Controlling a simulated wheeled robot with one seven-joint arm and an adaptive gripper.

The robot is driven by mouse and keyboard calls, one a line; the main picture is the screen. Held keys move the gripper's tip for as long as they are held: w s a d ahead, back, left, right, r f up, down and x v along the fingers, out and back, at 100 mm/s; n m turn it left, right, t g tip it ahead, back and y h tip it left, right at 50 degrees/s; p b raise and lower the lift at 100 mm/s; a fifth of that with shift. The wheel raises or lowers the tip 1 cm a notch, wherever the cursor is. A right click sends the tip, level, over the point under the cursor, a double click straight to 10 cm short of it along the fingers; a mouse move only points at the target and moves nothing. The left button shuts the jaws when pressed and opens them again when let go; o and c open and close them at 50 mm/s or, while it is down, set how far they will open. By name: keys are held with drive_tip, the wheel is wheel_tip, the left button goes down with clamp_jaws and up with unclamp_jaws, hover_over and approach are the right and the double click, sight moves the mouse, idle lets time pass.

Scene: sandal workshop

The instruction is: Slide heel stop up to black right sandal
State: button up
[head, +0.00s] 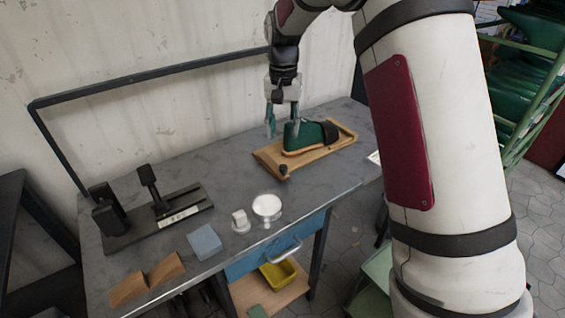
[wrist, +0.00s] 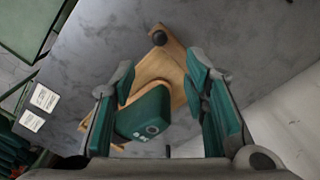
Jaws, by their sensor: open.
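A wooden jig board (head: 345,138) lies on the grey bench. On it is a sandal with a tan sole (head: 311,150) and a black strap (head: 331,132), around a green foot form (head: 303,131). The green form's top shows in the wrist view (wrist: 143,112). My gripper (head: 283,128) is open, pointing down over the heel end of the board. Its green-padded fingers also show in the wrist view (wrist: 163,88), spread apart with nothing clearly gripped. A dark knob (head: 283,170) sits at the board's near left end, also in the wrist view (wrist: 159,38). I cannot clearly tell the heel stop from the board's wood.
A blue drawer and yellow bin (head: 279,273) are below.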

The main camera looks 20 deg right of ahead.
sight(283, 165)
wheel_tip(283, 165, down, 12)
drive_tip(key=shift+f+b, duration=0.2)
drive_tip(key=shift+b, duration=0.5)
clamp_jaws()
